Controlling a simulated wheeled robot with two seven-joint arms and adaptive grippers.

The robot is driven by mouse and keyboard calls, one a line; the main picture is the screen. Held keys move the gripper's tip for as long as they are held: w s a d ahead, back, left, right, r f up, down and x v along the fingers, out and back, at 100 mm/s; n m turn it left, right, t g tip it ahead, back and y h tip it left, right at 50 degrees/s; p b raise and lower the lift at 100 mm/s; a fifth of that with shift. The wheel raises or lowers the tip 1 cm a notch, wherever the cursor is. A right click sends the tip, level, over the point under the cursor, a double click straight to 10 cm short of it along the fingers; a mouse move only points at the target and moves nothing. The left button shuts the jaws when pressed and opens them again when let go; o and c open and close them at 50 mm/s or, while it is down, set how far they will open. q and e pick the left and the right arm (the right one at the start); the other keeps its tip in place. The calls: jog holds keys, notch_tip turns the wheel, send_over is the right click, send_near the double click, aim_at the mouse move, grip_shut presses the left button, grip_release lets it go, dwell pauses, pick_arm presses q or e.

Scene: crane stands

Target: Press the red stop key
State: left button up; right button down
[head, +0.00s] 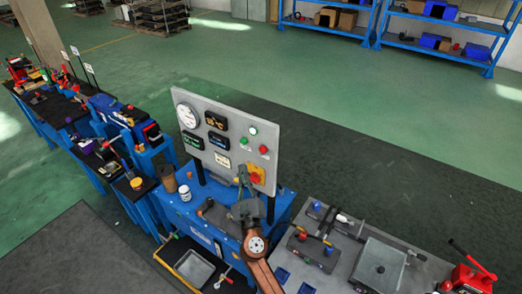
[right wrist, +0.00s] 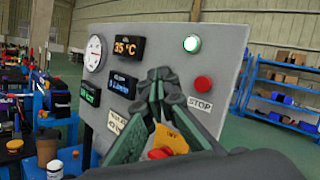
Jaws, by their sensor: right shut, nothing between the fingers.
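The red stop key (head: 263,149) is a round button on the right side of the upright grey panel (head: 228,113). In the right wrist view the red key (right wrist: 204,85) sits above a white label reading STOP (right wrist: 200,104). My right gripper (head: 243,169) is in front of the panel, below and left of the red key in the head view. In the right wrist view its fingertips (right wrist: 160,74) are together and empty, left of the key. Whether they touch the panel cannot be told. My left gripper is not in view.
A green button (head: 244,140) and a lit lamp (head: 253,130) are near the key. A yellow switch plate with a red knob (head: 257,175) is below it. A gauge (head: 187,116) and displays are at left. A white jar (head: 184,193) stands on the blue bench.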

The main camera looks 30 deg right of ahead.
aim_at(263, 149)
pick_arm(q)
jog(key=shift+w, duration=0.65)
pick_arm(e)
jog(key=w+d, duration=0.3)
jog(key=d, duration=0.5)
jog(key=shift+w, duration=0.15)
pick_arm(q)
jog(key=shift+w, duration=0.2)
pick_arm(e)
jog(key=shift+d, duration=0.15)
dwell(0.5)
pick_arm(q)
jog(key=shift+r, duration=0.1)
pick_arm(e)
jog(key=shift+w+d, duration=0.15)
jog(key=shift+d, duration=0.1)
